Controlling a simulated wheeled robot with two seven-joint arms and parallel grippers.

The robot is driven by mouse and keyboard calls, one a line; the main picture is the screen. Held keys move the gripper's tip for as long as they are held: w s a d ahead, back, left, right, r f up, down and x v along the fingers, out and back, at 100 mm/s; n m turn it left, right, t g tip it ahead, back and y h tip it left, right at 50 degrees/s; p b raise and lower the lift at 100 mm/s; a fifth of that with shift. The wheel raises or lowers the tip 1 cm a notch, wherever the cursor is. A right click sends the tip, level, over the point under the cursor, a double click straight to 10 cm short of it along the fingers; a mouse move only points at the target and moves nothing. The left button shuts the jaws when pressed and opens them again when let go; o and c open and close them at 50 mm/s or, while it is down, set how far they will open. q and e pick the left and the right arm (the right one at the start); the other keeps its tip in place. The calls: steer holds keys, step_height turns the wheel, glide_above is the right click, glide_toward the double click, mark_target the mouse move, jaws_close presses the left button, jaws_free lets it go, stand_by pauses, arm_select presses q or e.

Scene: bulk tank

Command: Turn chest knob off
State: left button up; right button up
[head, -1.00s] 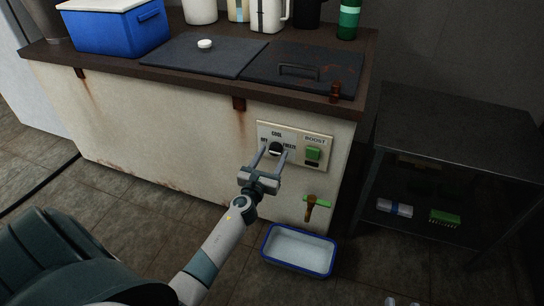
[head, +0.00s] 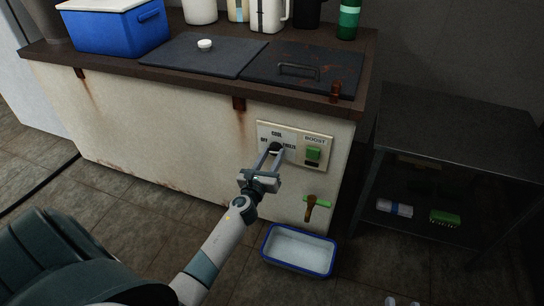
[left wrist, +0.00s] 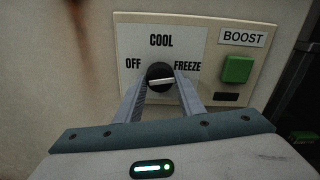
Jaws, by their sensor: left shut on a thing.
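The black chest knob (left wrist: 160,75) sits on a pale panel (left wrist: 119,34) marked OFF, COOL and FREEZE. Its light pointer bar lies nearly level in the left wrist view, with its right end towards FREEZE. In the head view the knob (head: 276,147) is partly behind my fingers. My left gripper (left wrist: 161,82) has its two fingers closed on the knob's two sides; it also shows in the head view (head: 271,152). My right gripper is in neither view.
A green BOOST button (left wrist: 237,69) is close to the right of the knob. Below are a tap with a green handle (head: 317,201) and a blue-rimmed tray (head: 298,271) on the floor. A dark metal table (head: 450,130) stands to the right.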

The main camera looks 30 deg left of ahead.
arm_select(q)
steer(key=n, duration=0.4)
steer(key=shift+n, duration=2.9)
steer(key=n+p, duration=0.1)
steer(key=n, duration=0.3)
steer(key=shift+n, duration=0.3)
steer(key=n+p, duration=0.3)
steer(key=n, duration=0.5)
steer(key=n+p, duration=0.2)
steer(key=n, duration=0.3)
steer(key=shift+n+p, duration=0.3)
steer(key=shift+p, duration=0.05)
steer(key=n+p, duration=0.1)
steer(key=n, duration=0.4)
steer(key=shift+n+p, duration=0.3)
steer(key=shift+p, duration=0.05)
arm_select(e)
steer(key=s+d+f+g+h, duration=0.4)
steer(key=s+d+f+g, duration=0.5)
steer(key=f+g, duration=0.2)
step_height(320, 180, down, 2)
steer(key=shift+d+f+m+h, duration=0.1)
steer(key=shift+d+m+h, duration=0.2)
steer(key=shift+m+h, duration=0.1)
arm_select(q)
steer(key=shift+f, duration=0.1)
arm_select(e)
steer(key=shift+s+d+g, duration=0.1)
steer(key=shift+g, duration=0.2)
